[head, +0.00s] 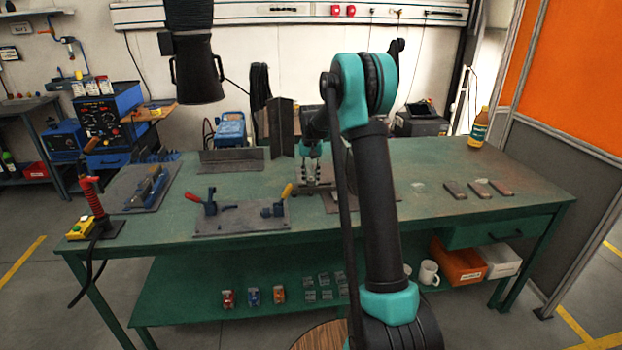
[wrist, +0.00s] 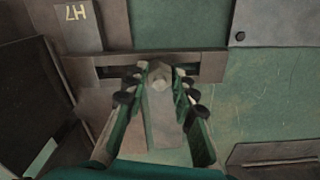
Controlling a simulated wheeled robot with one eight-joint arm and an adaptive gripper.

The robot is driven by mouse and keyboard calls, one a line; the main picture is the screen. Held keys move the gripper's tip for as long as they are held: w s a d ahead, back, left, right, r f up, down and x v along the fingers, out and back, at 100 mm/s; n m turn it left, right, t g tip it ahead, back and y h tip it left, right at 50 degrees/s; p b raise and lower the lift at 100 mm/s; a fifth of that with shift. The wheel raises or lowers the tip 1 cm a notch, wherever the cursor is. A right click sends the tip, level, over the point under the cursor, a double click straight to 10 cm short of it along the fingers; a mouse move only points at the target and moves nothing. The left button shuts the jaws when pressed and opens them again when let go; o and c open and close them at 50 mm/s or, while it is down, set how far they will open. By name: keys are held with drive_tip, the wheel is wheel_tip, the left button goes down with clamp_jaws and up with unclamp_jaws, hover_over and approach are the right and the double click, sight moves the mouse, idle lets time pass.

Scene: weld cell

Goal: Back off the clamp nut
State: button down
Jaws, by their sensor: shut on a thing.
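The clamp nut (wrist: 158,82) is a small pale block between my fingertips in the wrist view. It sits over a brown clamp bar (wrist: 212,66) with dark slots. My gripper (wrist: 161,73) has a finger on each side of the nut and is shut on it. In the head view my gripper (head: 312,172) points down at the middle of the green bench (head: 440,205), behind the clamp plate. My arm hides part of this spot, and the nut cannot be made out there.
A plate with toggle clamps (head: 240,219) lies in front of my gripper. A dark upright angle piece (head: 281,128) stands behind it. Several dark blocks (head: 478,188) and a yellowish bottle (head: 481,128) are at the right. A plate marked H7 (wrist: 80,25) shows in the wrist view.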

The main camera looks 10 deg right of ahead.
drive_tip(key=n, duration=0.6)
drive_tip(key=shift+n, duration=0.3)
drive_tip(key=n, duration=1.2)
drive_tip(key=shift+n, duration=0.3)
drive_tip(key=n, duration=0.5)
drive_tip(key=shift+n, duration=0.3)
drive_tip(key=c, duration=1.2)
unclamp_jaws()
wheel_tip(320, 180, up, 12)
